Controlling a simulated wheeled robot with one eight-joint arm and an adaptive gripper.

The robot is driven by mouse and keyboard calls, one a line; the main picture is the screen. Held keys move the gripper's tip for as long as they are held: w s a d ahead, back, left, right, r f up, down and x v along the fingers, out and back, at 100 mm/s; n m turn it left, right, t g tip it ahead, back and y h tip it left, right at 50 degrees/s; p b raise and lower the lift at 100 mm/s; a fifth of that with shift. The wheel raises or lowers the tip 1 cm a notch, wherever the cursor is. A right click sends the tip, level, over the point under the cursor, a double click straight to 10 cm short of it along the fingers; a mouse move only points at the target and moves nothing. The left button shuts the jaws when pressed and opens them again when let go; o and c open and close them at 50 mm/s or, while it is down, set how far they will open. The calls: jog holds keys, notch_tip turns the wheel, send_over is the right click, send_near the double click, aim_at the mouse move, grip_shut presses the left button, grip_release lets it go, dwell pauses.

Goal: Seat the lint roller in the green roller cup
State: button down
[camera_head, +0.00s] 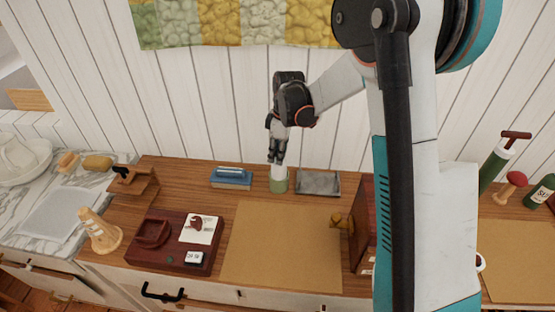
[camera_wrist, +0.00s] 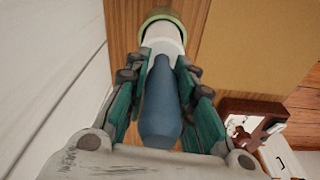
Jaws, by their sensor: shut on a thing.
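The lint roller has a blue handle and a white roller; it shows in the wrist view (camera_wrist: 160,110), handle nearest the camera. My gripper (camera_wrist: 158,75) is shut on it, with fingers on both sides around the handle and roller join. In the head view my gripper (camera_head: 277,158) points down at the back of the dresser, above the green roller cup (camera_head: 278,184). The cup's green rim (camera_wrist: 158,13) shows around the white roller's far end in the wrist view. The roller looks upright and at least partly inside the cup; its lower end is hidden.
A blue brush-like block (camera_head: 231,179) stands left of the cup, and a grey metal tray (camera_head: 318,183) stands close on its right. A tan mat (camera_head: 284,245) lies clear in front. A dark red box (camera_head: 174,242) sits front left. The plank wall is close behind.

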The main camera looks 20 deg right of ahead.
jog(key=shift+f, duration=1.1)
jog(key=shift+f+b, duration=0.2)
jog(key=shift+b, duration=0.15)
jog(key=c, duration=1.4)
grip_release()
jog(key=shift+o, duration=0.2)
jog(key=shift+r, duration=0.15)
